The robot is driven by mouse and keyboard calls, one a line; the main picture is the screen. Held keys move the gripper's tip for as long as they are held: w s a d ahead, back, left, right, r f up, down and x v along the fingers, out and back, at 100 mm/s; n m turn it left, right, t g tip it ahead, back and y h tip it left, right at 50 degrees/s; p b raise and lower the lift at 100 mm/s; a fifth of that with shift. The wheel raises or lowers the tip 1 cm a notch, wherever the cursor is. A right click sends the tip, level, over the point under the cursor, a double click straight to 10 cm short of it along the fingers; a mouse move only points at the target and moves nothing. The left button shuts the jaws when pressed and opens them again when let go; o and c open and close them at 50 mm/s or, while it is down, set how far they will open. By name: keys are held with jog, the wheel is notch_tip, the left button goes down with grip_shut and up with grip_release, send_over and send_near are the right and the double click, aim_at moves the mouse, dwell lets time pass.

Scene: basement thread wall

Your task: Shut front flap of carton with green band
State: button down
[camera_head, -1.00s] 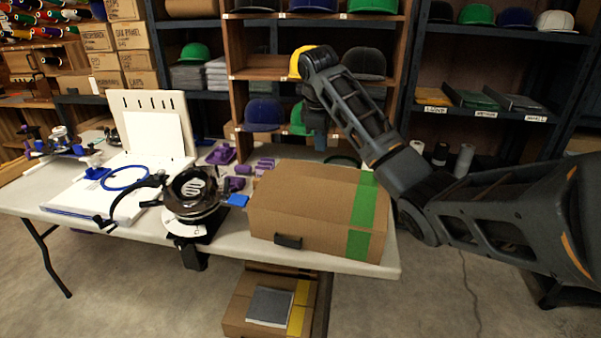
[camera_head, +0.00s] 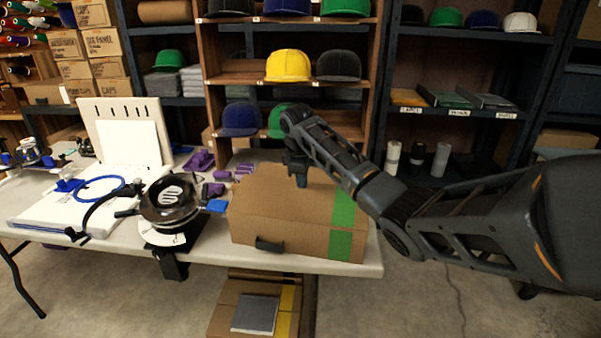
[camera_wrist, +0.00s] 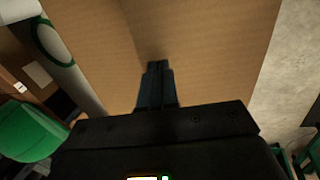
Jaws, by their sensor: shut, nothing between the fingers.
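The carton with the green band (camera_head: 342,225) stands on the table near its front right corner. Its brown top (camera_head: 262,190) looks flat and lies down in the head view, and a black handle (camera_head: 270,245) is on its front side. My gripper (camera_head: 301,184) points down at the carton's top, at or just above the cardboard; whether it touches I cannot tell. In the wrist view the shut, empty fingers (camera_wrist: 158,68) stand against plain cardboard (camera_wrist: 205,45), with a faint crease or edge running up from them. The flap edges are not clear.
A black round press (camera_head: 170,205) stands left of the carton, with purple parts (camera_head: 200,161) behind it. A second carton with a yellow band (camera_head: 285,312) sits below the table. Cap shelves (camera_head: 290,85) rise behind. Open floor lies right of the table.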

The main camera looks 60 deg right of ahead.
jog(key=shift+f, duration=0.1)
jog(key=x, duration=0.3)
jog(key=shift+w+d+f+p, duration=0.1)
jog(key=shift+w+d+p, duration=0.05)
jog(key=shift+d+p, duration=0.15)
jog(key=shift+f, duration=0.3)
jog(key=shift+r+p, duration=1.25)
jog(key=shift+p, duration=0.1)
notch_tip(320, 180, up, 13)
jog(key=p, duration=0.1)
jog(key=shift+d, duration=0.1)
